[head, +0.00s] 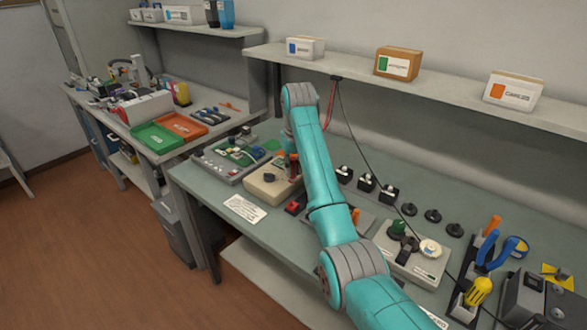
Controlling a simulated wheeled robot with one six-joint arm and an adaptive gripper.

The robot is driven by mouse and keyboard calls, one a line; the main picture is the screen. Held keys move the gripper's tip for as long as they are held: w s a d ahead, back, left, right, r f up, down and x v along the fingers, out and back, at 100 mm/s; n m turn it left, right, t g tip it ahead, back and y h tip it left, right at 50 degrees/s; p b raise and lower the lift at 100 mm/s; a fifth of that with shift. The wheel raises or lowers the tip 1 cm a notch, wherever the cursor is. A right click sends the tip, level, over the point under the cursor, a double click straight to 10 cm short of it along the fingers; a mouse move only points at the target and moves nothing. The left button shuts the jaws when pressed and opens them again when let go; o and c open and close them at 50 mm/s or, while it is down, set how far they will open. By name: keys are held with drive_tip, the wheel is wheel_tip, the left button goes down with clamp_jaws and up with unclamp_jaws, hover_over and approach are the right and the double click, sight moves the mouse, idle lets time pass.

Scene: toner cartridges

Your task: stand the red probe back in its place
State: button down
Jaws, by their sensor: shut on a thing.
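My teal and grey arm reaches across the bench from the lower right and hides most of my gripper (290,146), whose small visible part is beside the forearm. It is shut on the red probe (294,164), which shows as a small dark red upright piece above the beige box (270,186). The probe's tip is hidden. A red lead (330,106) hangs from a hook under the shelf and passes behind my arm. The probe's place cannot be picked out for certain.
A grey device (232,157) stands left of the beige box, with a red block (293,208) in front. Another beige unit (410,252) and a tool holder (466,305) stand right of my arm. A black lead (372,150) crosses the bench. The shelf (430,85) overhangs behind.

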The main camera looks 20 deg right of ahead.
sight(294, 181)
drive_tip(key=shift+w+f, duration=0.15)
drive_tip(key=shift+f, duration=2.95)
drive_tip(key=shift+f, duration=1.8)
drive_tip(key=c, duration=0.9)
unclamp_jaws()
drive_tip(key=shift+c, duration=0.2)
drive_tip(key=shift+s+d+r, duration=0.1)
drive_tip(key=shift+s+r, duration=0.1)
drive_tip(key=shift+r, duration=1.05)
drive_tip(key=shift+s+a+r, duration=0.1)
drive_tip(key=shift+s+r, duration=0.1)
drive_tip(key=shift+r, duration=1)
drive_tip(key=shift+s+d+r, duration=0.1)
drive_tip(key=shift+s+r, duration=0.1)
drive_tip(key=shift+r, duration=1.05)
